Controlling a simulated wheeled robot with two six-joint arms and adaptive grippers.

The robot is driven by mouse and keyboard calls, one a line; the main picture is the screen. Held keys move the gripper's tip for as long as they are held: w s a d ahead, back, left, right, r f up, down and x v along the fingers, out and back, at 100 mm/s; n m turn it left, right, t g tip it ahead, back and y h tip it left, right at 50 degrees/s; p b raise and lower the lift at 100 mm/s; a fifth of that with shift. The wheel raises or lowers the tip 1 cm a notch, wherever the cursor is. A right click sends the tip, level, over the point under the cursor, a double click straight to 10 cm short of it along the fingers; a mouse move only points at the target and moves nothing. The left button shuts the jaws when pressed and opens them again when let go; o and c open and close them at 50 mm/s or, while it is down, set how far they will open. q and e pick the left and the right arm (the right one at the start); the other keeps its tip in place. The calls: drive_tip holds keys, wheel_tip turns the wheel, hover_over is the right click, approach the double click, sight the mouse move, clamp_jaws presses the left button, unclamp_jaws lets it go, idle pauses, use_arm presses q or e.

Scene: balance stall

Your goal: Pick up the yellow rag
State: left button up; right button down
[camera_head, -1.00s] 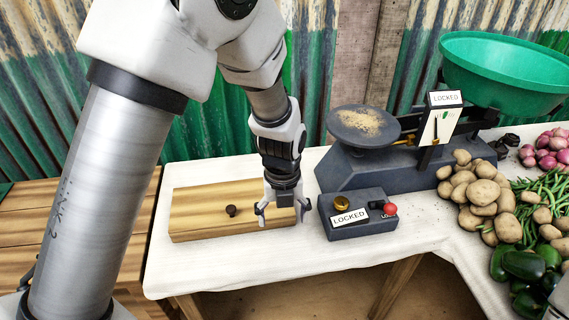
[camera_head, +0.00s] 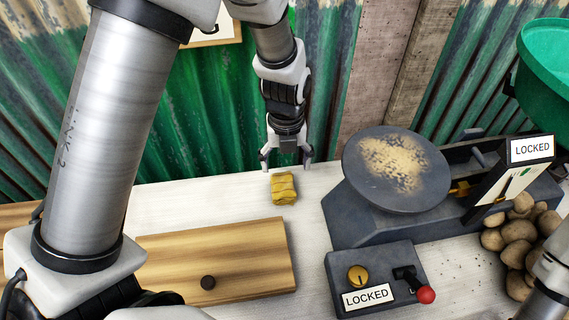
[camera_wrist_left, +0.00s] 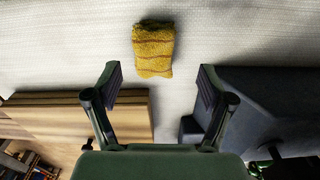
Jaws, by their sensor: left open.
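A folded yellow rag (camera_head: 284,188) with darker stripes lies on the white tabletop (camera_head: 175,205), behind the wooden box and left of the scale. My left gripper (camera_head: 286,162) is open and empty, just behind and above the rag in the head view. In the left wrist view the rag (camera_wrist_left: 153,48) lies beyond the two spread fingertips (camera_wrist_left: 160,85), near the middle between them and apart from both. At the right edge of the head view, a grey arm part is mine; no right gripper shows.
A wooden box with a dark knob (camera_head: 208,282) stands in front of the rag. To the right are a dark scale with a dusty pan (camera_head: 397,170), a control box marked LOCKED (camera_head: 378,278) and potatoes (camera_head: 518,240). A corrugated green wall (camera_head: 200,110) stands behind the table.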

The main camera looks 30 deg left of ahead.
sight(282, 180)
use_arm(q)
drive_tip(key=f, duration=0.7)
drive_tip(key=shift+s+a+f, duration=0.1)
drive_tip(key=shift+s+a, duration=0.2)
drive_tip(key=shift+a, duration=0.05)
drive_tip(key=shift+d, duration=0.1)
drive_tip(key=shift+s, duration=0.1)
drive_tip(key=c, duration=1.1)
